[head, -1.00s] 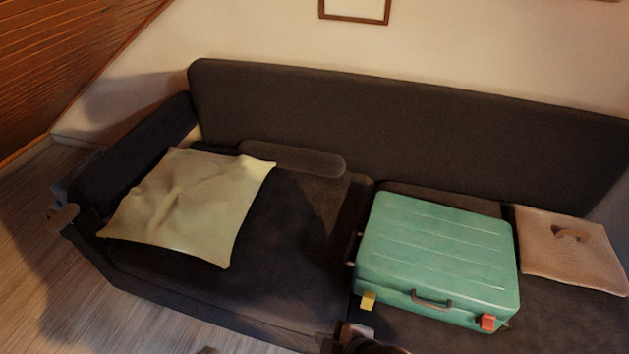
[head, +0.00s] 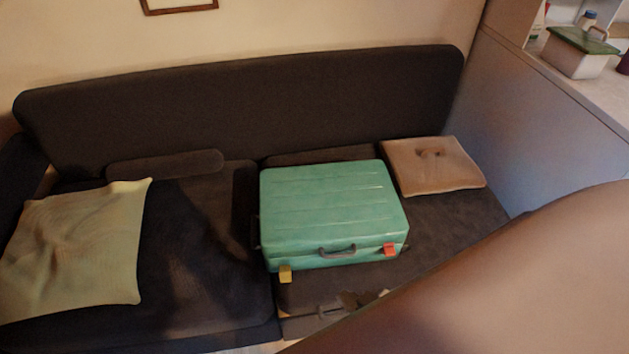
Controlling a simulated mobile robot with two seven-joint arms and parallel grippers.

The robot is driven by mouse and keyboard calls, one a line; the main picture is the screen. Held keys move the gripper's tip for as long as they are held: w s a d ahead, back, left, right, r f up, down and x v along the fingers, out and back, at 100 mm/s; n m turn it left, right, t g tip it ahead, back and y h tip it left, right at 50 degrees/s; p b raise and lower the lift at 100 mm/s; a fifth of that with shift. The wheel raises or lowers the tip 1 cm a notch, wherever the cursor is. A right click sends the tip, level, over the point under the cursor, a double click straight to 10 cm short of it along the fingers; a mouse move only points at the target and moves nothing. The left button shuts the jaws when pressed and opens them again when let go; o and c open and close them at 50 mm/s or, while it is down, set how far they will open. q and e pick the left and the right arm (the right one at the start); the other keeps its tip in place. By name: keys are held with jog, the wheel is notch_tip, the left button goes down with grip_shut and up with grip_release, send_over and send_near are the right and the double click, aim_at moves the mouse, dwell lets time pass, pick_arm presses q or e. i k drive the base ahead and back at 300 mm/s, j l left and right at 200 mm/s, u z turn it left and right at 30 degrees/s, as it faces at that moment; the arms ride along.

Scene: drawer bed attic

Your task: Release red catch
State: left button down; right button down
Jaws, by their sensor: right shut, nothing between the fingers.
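A closed teal suitcase (head: 332,205) lies flat on the dark sofa seat, its handle (head: 337,251) on the front side. The red catch (head: 390,249) is at the right end of that front side. A yellow catch (head: 285,274) is at the left end and hangs lower. My right gripper (head: 326,309) is small and dark, low in front of the suitcase. It is shut and empty, below and left of the red catch and apart from it. My right arm hides the lower right of the view. My left gripper is out of view.
A yellowish pillow (head: 72,245) lies on the left of the sofa (head: 250,105). A brown cushion (head: 433,167) lies right of the suitcase. A grey partition (head: 530,120) stands at the right, with a green-lidded box (head: 577,55) on a ledge beyond it.

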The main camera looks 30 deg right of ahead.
aim_at(388, 250)
jog(key=z, duration=1.5)
